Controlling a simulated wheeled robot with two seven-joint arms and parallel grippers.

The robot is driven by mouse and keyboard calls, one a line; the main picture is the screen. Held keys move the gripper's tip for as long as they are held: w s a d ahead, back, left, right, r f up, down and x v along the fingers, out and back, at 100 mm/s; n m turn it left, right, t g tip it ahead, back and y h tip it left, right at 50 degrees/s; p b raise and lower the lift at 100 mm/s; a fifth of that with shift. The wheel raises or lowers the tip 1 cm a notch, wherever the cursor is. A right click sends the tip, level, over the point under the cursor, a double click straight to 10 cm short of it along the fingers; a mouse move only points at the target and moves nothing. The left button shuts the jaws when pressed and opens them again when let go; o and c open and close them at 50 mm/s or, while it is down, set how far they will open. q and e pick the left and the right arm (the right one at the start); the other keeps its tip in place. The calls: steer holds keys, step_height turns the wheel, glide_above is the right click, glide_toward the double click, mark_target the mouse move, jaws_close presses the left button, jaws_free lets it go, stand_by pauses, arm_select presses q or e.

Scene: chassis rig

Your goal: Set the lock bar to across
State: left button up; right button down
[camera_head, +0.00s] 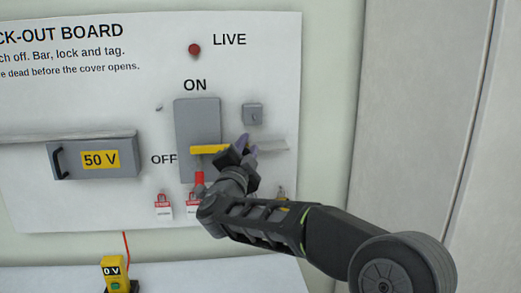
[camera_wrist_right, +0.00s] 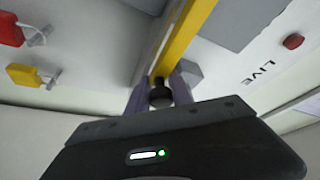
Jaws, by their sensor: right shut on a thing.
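The yellow lock bar (camera_head: 208,149) lies level over the grey switch box (camera_head: 197,115), its left end over the box and its right end hidden by my gripper. My right gripper (camera_head: 246,148) is at that right end. In the right wrist view, its purple fingers (camera_wrist_right: 160,92) are shut on the black knob (camera_wrist_right: 160,97) of the lock bar (camera_wrist_right: 188,32). The red switch handle (camera_head: 199,178) points down, just below the bar. My left gripper is not in view.
A small grey block (camera_head: 252,113) sits above my gripper. The red LIVE lamp (camera_head: 194,49) is higher on the board. A drawer-like cover marked 50 V (camera_head: 120,158) is at left. A yellow meter (camera_head: 116,270) stands at lower left.

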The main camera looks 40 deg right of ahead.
steer(key=shift+w+a+r, duration=0.1)
steer(key=shift+a+r, duration=0.1)
steer(key=shift+a, duration=0.05)
steer(key=c, duration=1.6)
jaws_free()
steer(key=o, duration=0.4)
steer(key=shift+a, duration=0.1)
steer(key=shift+f, duration=0.1)
steer(key=b+v, duration=0.2)
steer(key=v, duration=0.5)
steer(key=shift+s+a+f, duration=0.1)
steer(key=shift+s+a, duration=0.1)
steer(key=shift+s, duration=0.1)
